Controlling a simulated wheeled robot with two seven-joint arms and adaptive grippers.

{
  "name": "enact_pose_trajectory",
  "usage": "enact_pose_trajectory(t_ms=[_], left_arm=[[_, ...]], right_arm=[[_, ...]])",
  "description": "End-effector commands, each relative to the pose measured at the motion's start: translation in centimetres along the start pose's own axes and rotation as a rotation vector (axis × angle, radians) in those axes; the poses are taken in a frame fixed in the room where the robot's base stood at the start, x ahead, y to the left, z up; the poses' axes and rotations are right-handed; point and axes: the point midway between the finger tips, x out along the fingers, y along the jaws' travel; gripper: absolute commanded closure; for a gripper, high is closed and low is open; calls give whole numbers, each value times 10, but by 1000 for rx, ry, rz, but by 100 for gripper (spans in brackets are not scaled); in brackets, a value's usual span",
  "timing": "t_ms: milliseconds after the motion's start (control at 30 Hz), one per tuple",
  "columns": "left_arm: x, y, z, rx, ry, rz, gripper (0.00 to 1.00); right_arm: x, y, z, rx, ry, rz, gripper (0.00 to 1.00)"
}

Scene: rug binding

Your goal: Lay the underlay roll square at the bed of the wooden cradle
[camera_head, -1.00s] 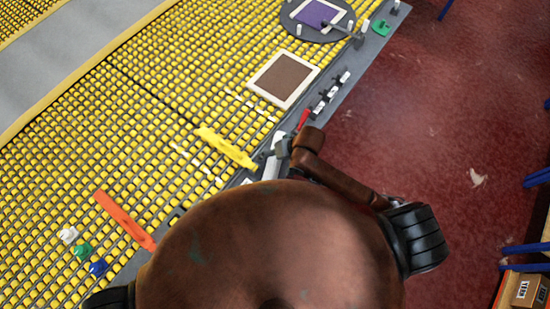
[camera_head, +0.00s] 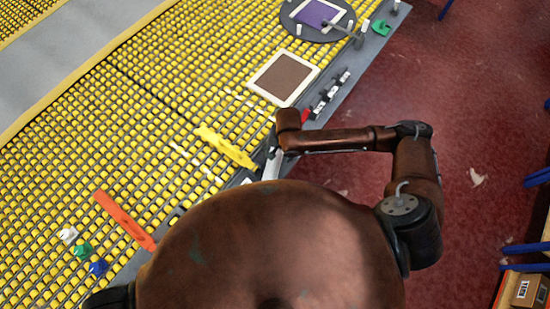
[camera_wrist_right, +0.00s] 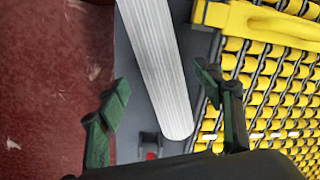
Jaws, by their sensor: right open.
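A pale grey, ribbed long piece (camera_wrist_right: 155,60), which looks like the underlay roll, runs from the top edge to between my fingers in the right wrist view. In the head view a short pale part of it (camera_head: 271,166) shows beside my body. My right gripper (camera_wrist_right: 163,90) is open, its green-tipped fingers on either side of the piece's near end; I see no contact. In the head view my wrist mostly hides this gripper (camera_head: 272,153). I cannot make out a wooden cradle in either view. My left gripper is not in view.
A yellow bar (camera_head: 226,147) lies close left of the right gripper on the yellow roller bed (camera_head: 150,130). An orange bar (camera_head: 125,220) lies lower left. A white-framed brown panel (camera_head: 283,79) and a grey disc (camera_head: 290,22) lie farther up. Red floor (camera_head: 440,90) is open at right.

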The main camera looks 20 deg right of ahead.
Motion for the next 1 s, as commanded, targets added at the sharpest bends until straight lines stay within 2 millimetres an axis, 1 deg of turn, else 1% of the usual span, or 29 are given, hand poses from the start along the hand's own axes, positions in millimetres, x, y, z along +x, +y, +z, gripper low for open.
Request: enact_pose_trajectory(t_ms=[100, 200, 300, 567, 667, 1000], left_arm=[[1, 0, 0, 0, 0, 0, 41], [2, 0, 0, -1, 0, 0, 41], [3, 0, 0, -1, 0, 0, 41], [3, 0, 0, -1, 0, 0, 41], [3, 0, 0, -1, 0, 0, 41], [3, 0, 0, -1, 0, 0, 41]], right_arm=[[18, -1, -4, 1, 0, 3, 39], [32, -2, -5, 0, 0, 1, 39], [41, -2, -5, 0, 1, 0, 39], [44, -2, -4, -1, 1, -1, 39], [44, -2, -4, -1, 1, -1, 45], [44, -2, -4, -1, 1, -1, 68]])
